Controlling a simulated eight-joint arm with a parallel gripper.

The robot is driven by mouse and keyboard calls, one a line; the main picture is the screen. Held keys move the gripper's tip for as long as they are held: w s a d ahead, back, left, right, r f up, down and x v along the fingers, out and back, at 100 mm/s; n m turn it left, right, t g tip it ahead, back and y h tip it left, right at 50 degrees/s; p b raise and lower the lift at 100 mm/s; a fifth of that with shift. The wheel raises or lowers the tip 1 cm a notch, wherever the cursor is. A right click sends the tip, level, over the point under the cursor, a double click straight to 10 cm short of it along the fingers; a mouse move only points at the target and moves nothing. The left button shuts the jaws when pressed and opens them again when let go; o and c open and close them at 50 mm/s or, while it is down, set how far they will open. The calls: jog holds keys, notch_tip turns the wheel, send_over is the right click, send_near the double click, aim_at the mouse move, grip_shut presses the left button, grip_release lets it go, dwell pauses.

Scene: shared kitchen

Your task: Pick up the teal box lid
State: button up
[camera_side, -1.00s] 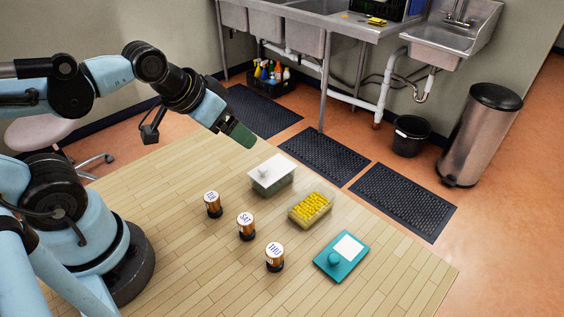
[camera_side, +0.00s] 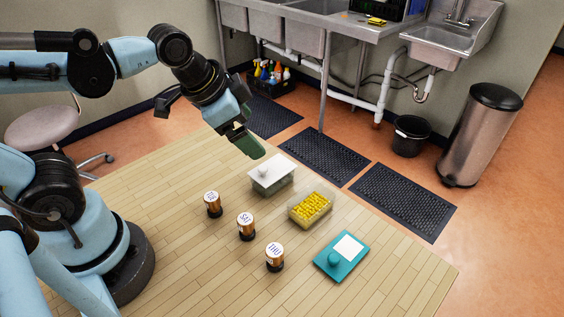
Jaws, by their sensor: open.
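The teal box lid (camera_side: 351,267) lies flat on the wooden table near its right side. It has a round teal knob (camera_side: 334,258) and a white label (camera_side: 349,246). My gripper (camera_side: 249,146) is open and empty, in the air above the far part of the table. It is up and to the left of the lid in the picture, well apart from it. Beside the lid, an open clear box (camera_side: 310,212) holds yellow pieces.
A box with a white lid (camera_side: 272,170) stands just below my gripper in the picture. Three brown labelled jars (camera_side: 213,203) (camera_side: 246,228) (camera_side: 275,259) stand left of the boxes. The table (camera_side: 390,285) is clear right of the teal lid.

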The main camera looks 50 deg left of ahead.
jog(key=w+d+m+g, duration=0.2)
jog(key=d+m+g, duration=0.1)
jog(key=d+m, duration=1)
jog(key=m+g, duration=0.3)
jog(key=m, duration=1.4)
send_over(338, 255)
notch_tip(338, 255, down, 3)
jog(key=shift+y, duration=0.3)
jog(key=shift+w+a+f, duration=0.1)
jog(key=shift+f, duration=5.65)
jog(key=c, duration=1.1)
jog(key=shift+r, duration=0.1)
